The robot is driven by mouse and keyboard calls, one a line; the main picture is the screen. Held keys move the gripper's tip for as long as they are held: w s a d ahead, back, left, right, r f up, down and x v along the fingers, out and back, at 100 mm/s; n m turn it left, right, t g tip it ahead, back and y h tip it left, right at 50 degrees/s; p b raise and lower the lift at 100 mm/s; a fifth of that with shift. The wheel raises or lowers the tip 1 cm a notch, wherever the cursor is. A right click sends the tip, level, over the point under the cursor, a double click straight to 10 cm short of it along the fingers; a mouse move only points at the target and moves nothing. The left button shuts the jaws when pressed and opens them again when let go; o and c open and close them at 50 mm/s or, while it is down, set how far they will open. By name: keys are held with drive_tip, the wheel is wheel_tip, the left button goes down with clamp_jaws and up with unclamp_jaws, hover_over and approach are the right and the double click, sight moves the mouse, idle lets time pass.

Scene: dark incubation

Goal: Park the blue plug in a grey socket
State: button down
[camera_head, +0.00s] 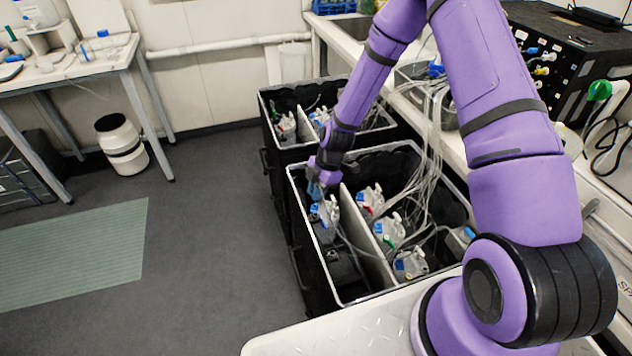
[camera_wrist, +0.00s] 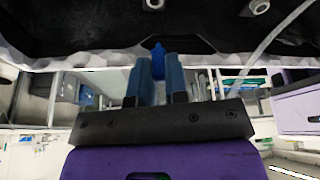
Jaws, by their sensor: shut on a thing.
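My gripper (camera_head: 315,190) points down into the left compartment of the near black bin (camera_head: 296,215). In the wrist view my gripper (camera_wrist: 159,60) is shut on a blue plug (camera_wrist: 158,62), which shows between the two dark blue fingers with its tip poking past them. Two pale grey ring-shaped sockets (camera_wrist: 154,4) and (camera_wrist: 258,6) sit on a dark surface at the top edge of the wrist view. They are apart from the plug. In the head view the plug cannot be told from the fingers.
Clear vessels with coloured caps (camera_head: 388,228) stand in the bin's right compartment, and another vessel (camera_head: 329,212) is just beside my gripper. Loose clear tubes (camera_head: 432,150) run up to the bench on the right. A second bin (camera_head: 268,118) stands behind.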

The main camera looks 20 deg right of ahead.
hover_over(313, 215)
drive_tip(key=d, duration=0.1)
drive_tip(key=shift+w+d+f, duration=0.1)
drive_tip(key=shift+f, duration=2.55)
drive_tip(key=shift+f, duration=0.9)
drive_tip(key=c, duration=1.1)
unclamp_jaws()
drive_tip(key=shift+o, duration=0.2)
drive_tip(key=shift+w, duration=0.1)
drive_tip(key=s+v, duration=0.1)
drive_tip(key=v, duration=1)
drive_tip(key=shift+w, duration=0.45)
